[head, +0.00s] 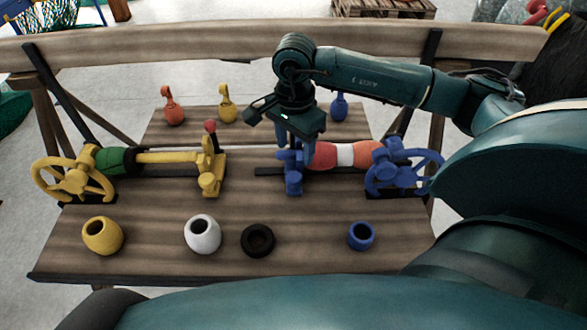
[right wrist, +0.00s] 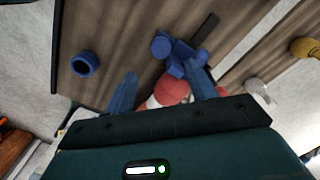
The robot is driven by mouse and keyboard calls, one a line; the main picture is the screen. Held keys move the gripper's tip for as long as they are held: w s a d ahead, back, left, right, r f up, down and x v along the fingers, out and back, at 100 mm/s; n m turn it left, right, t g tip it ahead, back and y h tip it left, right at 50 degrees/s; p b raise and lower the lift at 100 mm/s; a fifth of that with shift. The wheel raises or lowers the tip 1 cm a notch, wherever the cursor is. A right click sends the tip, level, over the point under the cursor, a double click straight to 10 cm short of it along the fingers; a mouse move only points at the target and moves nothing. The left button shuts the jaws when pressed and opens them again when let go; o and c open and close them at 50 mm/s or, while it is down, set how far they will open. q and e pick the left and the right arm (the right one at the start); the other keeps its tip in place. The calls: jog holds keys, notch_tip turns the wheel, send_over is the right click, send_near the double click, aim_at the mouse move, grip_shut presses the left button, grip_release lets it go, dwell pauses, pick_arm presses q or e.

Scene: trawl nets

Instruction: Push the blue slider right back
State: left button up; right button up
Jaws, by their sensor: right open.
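The blue slider (head: 293,181) stands on a dark rail on the wooden bench, at the left end of a red and white roller (head: 345,155). The blue handwheel (head: 404,168) is at the roller's right end. My right gripper (head: 297,148) points down over the slider's top and the roller's left end, open. In the right wrist view, the blue slider (right wrist: 178,55) is beyond the fingers, close to the right one. The red and white roller (right wrist: 170,93) shows between the fingers. Contact cannot be told. My left gripper is not in view.
A yellow slider (head: 210,172) and yellow handwheel (head: 75,178) stand on the left. Yellow (head: 102,236), white (head: 202,234), black (head: 257,240) and blue (head: 361,236) pots line the front. Red (head: 173,107), yellow (head: 228,105) and blue (head: 339,107) hooked pieces stand behind. The rail left of the blue slider is clear.

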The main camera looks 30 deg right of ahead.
aim_at(294, 176)
notch_tip(294, 176, down, 9)
jog(key=shift+w+f+p, duration=0.1)
jog(key=shift+f+p, duration=0.05)
jog(key=shift+p, duration=0.3)
jog(key=shift+c, duration=0.5)
grip_shut()
